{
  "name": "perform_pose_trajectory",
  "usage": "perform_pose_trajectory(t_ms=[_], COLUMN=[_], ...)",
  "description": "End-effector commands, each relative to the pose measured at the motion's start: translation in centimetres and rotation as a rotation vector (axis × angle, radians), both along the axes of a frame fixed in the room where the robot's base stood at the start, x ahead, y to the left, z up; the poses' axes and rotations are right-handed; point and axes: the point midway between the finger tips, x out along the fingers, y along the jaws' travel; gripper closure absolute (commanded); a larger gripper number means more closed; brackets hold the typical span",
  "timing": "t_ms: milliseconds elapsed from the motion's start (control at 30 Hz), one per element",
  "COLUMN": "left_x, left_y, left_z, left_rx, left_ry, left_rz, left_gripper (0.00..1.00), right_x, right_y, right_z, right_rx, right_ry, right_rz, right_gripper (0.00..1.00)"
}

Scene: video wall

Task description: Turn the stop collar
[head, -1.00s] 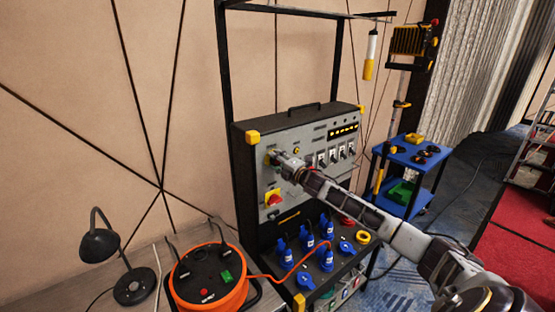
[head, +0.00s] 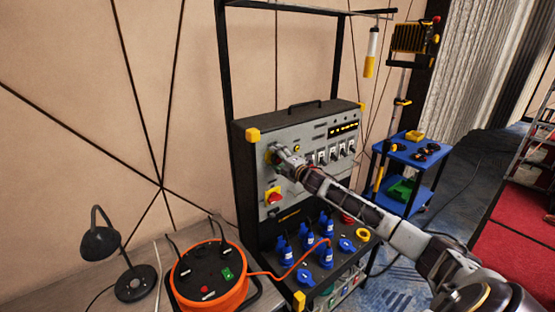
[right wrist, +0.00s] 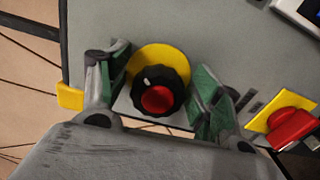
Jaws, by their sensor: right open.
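The stop collar (right wrist: 146,76) is a black ribbed ring with a white mark, around a red button (right wrist: 157,99) on a yellow disc (right wrist: 162,56). It is on the grey panel face. My right gripper (right wrist: 158,86) is open in the right wrist view, with one green-padded finger on each side of the collar. Gaps show between the pads and the collar. In the head view my right gripper (head: 275,154) is at the panel's upper left and mostly hides the collar. My left gripper is not in view.
A red switch on a yellow plate (head: 273,197) sits just below; it also shows in the right wrist view (right wrist: 291,128). Toggle switches (head: 335,153) are to the right. Blue plugs (head: 307,241) stand below. An orange cable reel (head: 209,277) and black lamp (head: 101,242) are left.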

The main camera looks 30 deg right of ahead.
Motion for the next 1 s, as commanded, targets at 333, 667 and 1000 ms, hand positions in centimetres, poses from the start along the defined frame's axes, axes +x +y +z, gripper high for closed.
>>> perform_pose_trajectory(t_ms=[333, 667, 1000], left_x=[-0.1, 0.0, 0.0], left_y=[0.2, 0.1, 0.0], left_z=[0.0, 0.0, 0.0], left_rx=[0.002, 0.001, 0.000], left_ry=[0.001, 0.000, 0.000], left_rz=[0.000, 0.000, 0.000], left_gripper=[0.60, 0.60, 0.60], right_x=[-0.2, -1.5, -3.3], right_y=[0.0, -0.1, -0.2], right_z=[-0.1, -0.2, -0.2], right_rx=[0.000, 0.000, 0.000], right_ry=[0.001, 0.002, 0.002], right_rz=[0.001, 0.000, 0.002], right_gripper=[0.36, 0.36, 0.36])
